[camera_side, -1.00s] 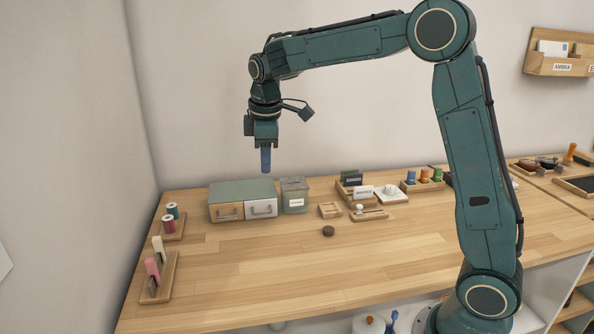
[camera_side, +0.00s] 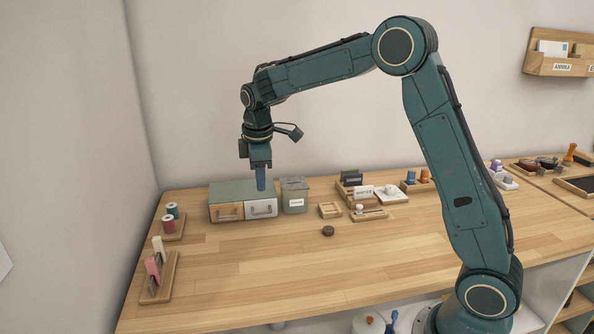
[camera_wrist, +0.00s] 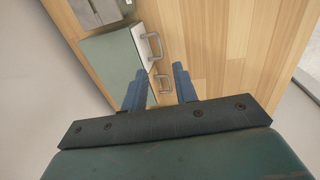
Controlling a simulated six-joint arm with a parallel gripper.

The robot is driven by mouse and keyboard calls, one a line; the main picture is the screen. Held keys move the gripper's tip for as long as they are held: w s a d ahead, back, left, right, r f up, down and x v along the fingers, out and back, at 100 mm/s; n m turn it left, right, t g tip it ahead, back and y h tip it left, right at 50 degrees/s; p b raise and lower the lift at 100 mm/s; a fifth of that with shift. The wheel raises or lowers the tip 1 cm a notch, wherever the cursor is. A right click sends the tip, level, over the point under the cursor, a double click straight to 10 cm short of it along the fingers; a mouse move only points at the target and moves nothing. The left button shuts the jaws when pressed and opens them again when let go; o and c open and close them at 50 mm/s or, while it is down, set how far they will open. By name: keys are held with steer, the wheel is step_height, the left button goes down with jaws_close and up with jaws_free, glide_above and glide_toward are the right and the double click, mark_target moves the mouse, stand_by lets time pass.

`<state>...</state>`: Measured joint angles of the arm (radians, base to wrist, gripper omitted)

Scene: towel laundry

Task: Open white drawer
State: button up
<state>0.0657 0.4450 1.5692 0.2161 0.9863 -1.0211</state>
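A small green-topped drawer box (camera_side: 236,191) stands at the back left of the table, with a white drawer (camera_side: 272,209) on the right of its front and a wooden drawer (camera_side: 229,212) on the left. Both drawers look shut. The white drawer has a metal handle (camera_wrist: 154,47), also seen in the wrist view. The wooden drawer's handle (camera_wrist: 162,83) shows near my fingertips there. My gripper (camera_side: 261,188) points down with blue fingers, in front of or above the white drawer in the side view; the exact depth is unclear. Its fingers stand apart and empty in the wrist view (camera_wrist: 158,80).
A lidded green-grey bin (camera_side: 295,196) stands close to the right of the box. Spools (camera_side: 170,219) sit on a wooden holder to the left. A small dark round object (camera_side: 328,231) lies on the table. The table's front middle is clear.

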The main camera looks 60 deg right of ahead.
mark_target(262, 213)
steer(key=f, duration=0.6)
steer(key=w+d+f, duration=0.1)
steer(key=f, duration=0.2)
steer(key=shift+d+f, duration=0.1)
steer(key=shift+f, duration=0.15)
jaws_close()
